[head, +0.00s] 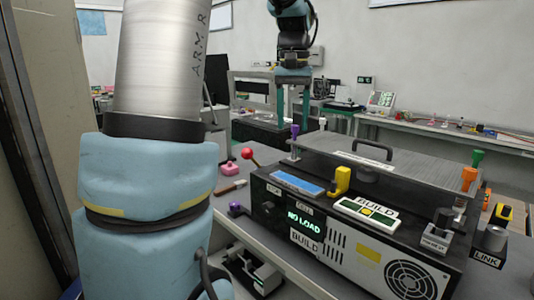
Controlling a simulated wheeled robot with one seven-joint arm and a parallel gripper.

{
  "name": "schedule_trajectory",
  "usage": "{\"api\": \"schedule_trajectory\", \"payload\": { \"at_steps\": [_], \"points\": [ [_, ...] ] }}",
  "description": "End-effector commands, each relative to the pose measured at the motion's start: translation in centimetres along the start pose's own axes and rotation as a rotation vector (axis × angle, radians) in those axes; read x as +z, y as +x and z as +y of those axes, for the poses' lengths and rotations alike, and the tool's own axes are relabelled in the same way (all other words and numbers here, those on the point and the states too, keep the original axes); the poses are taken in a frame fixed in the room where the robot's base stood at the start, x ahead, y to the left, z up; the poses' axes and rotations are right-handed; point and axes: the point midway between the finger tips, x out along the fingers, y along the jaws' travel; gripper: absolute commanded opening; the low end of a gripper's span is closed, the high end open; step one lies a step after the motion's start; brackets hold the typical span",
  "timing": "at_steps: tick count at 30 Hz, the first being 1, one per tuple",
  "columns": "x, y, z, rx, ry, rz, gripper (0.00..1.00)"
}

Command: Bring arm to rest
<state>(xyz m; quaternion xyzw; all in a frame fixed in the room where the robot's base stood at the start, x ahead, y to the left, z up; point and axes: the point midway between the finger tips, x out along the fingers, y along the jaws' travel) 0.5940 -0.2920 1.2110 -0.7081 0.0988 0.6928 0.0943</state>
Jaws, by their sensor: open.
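My own arm (150,170), a silver tube with pale blue joints, fills the left of the head view and runs out of the bottom edge.
A black fixture box (345,235) with a green "NO LOAD" display and several levers stands on the grey bench (232,200). A red ball knob (247,153) sticks up at its left. A tan upright panel (35,120) stands close to my arm's left.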

Motion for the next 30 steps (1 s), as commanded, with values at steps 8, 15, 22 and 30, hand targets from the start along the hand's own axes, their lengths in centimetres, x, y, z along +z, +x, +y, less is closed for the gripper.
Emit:
{"api": "schedule_trajectory", "payload": {
  "at_steps": [8,15,22,30],
  "points": [
    [3.0,5.9,-3.2,0.001,-0.048,0.024,0.58],
    [9.7,13.8,-7.0,-0.004,-0.120,0.068,0.58],
    [15.7,18.5,-8.7,-0.012,-0.168,0.107,0.58],
    [16.9,19.2,-8.8,-0.014,-0.174,0.118,0.58]
  ]
}}
